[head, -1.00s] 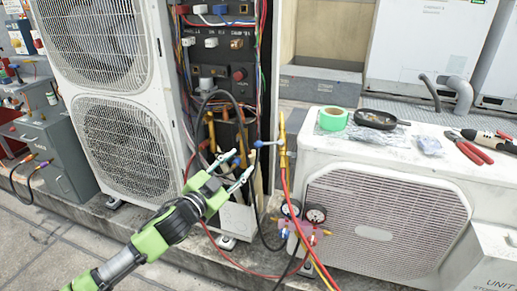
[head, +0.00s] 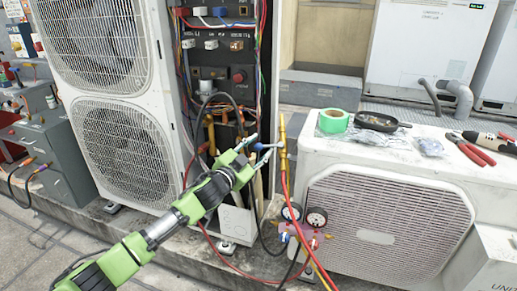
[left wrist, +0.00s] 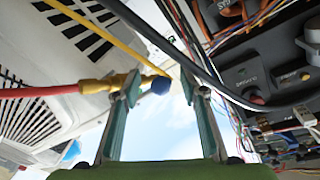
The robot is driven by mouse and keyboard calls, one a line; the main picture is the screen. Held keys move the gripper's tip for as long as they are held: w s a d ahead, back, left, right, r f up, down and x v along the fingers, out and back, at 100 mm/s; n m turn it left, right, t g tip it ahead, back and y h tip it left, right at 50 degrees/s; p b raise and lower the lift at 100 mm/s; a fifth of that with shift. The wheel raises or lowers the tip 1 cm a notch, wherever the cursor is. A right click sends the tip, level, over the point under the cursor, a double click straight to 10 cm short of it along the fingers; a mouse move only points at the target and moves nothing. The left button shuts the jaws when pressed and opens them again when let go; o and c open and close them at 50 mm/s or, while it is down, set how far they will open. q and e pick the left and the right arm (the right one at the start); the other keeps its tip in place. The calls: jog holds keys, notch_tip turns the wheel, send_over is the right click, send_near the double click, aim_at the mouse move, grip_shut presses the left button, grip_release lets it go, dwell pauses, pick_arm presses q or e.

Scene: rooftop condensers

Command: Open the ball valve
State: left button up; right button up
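The ball valve's blue lever handle (head: 265,147) points left from an upright brass pipe (head: 283,135) beside the small condenser. In the left wrist view a blue handle end (left wrist: 160,86) on a brass fitting (left wrist: 113,83) shows between the fingers. My left gripper (head: 254,150) is at the handle's free end, with its fingers apart. In the left wrist view the gripper (left wrist: 160,88) is open, with clear space between the blue end and the right finger. I cannot tell whether the left finger touches the fitting. My right gripper is not in view.
Red and yellow hoses (head: 288,190) hang from the pipe past a gauge set (head: 316,217). An open electrical panel (head: 222,60) with loose wires and a black hose is close behind the gripper.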

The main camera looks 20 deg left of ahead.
pick_arm(q)
jog(key=shift+r, duration=0.1)
grip_shut()
